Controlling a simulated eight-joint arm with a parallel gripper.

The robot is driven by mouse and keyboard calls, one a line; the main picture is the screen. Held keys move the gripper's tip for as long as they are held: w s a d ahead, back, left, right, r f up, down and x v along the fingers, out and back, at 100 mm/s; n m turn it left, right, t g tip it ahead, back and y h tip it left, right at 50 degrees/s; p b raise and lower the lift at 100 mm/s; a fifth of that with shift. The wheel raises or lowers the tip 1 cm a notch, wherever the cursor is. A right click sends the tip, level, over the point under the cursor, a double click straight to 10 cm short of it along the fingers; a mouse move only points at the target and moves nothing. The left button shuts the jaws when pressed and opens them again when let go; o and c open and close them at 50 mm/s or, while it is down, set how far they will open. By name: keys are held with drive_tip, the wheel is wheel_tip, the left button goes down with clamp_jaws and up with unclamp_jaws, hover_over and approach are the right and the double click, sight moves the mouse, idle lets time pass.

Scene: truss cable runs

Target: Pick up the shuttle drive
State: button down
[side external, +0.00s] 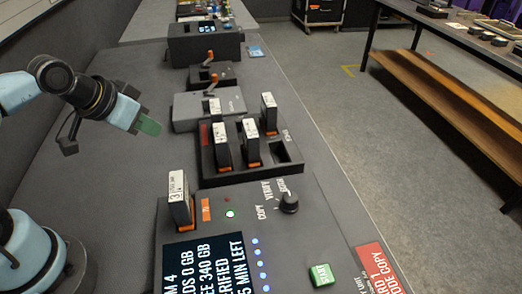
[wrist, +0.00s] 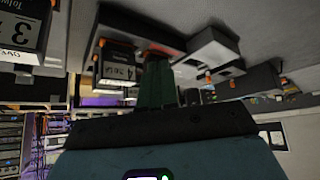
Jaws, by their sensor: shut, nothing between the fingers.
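Several dark shuttle drives with white labels and orange bases stand upright. One drive, labelled 3 (side external: 179,200), stands in the copy unit (side external: 235,195). Others stand in the black rack (side external: 237,173): a left drive (side external: 222,146), a middle drive (side external: 250,142) and a back drive (side external: 269,114). My gripper (side external: 150,127), with green fingers, is shut and empty in the air to the left of the rack, apart from every drive. In the wrist view, its fingers (wrist: 157,85) point toward the upside-down scene, with drive 3 (wrist: 22,35) at the left edge and another labelled drive (wrist: 117,72) beside the fingers.
The rack has an empty slot (side external: 287,151) at its right. The copy unit carries a lit screen (side external: 207,265), a black knob (side external: 288,202) and a green start button (side external: 321,274). A grey box (side external: 190,112) and a dark unit (side external: 205,43) stand behind. The bench left of the rack is clear.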

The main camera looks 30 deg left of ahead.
drive_tip(key=c, duration=0.8)
unclamp_jaws()
drive_tip(key=shift+o, duration=0.2)
wheel_tip(320, 180, up, 4)
drive_tip(key=n+g, duration=0.7)
drive_tip(key=n, duration=0.2)
hover_over(174, 189)
wheel_tip(174, 189, down, 6)
drive_tip(key=shift+f, duration=0.25)
drive_tip(key=shift+w+a+f, duration=0.1)
drive_tip(key=shift+w+f, duration=0.15)
drive_tip(key=shift+f, duration=0.8)
drive_tip(key=shift+w+a+f, duration=0.1)
drive_tip(key=shift+w+f, duration=0.15)
drive_tip(key=shift+f, duration=1.35)
